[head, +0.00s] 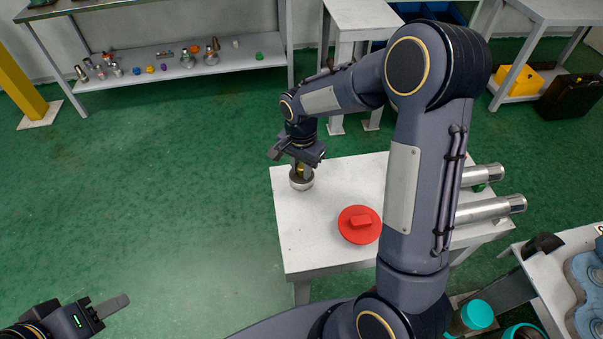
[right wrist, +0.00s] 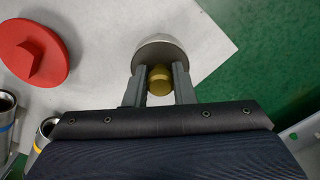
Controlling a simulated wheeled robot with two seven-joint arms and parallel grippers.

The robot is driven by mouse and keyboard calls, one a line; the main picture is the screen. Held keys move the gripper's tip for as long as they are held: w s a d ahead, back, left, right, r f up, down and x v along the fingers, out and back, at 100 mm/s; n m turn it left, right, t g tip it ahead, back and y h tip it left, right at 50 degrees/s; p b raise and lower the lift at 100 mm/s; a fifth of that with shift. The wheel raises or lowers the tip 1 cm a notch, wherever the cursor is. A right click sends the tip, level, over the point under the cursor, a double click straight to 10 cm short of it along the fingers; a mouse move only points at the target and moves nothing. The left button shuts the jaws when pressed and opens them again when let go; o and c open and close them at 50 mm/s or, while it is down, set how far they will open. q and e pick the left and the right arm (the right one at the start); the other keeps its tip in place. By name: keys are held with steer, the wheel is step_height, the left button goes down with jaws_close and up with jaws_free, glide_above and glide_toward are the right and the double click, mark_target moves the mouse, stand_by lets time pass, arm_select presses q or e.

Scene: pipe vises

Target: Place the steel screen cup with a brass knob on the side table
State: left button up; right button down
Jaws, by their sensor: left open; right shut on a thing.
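The steel screen cup (head: 301,181) is at the left back part of the white side table (head: 300,233); I cannot tell whether it touches the top. My left gripper (head: 106,308) is open and empty at the lower left, over the floor, away from the table.
A red lid-like disc with a grip (head: 359,225) lies on the side table right of the cup. Steel cylinders (head: 490,209) lie at the table's right side, partly behind my right arm. The front left of the tabletop is clear. A shelf with small parts (head: 175,68) stands behind.

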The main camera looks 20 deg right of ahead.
mark_target(301, 175)
steer(key=shift+w+d+f, duration=0.1)
steer(key=shift+w+f, duration=0.1)
steer(key=shift+f, duration=1.75)
steer(key=c, duration=1.2)
jaws_free()
step_height(301, 175, up, 12)
steer(key=shift+r, duration=0.15)
steer(key=s+r+n+t+y, duration=0.3)
steer(key=s+r+n, duration=0.3)
steer(key=s, duration=0.6)
steer(key=s+a+n+t, duration=0.2)
steer(key=s+n, duration=0.2)
steer(key=s, duration=0.7)
steer(key=shift+s+t+y, duration=0.25)
steer(key=shift+t+y, duration=0.05)
steer(key=shift+y, duration=0.1)
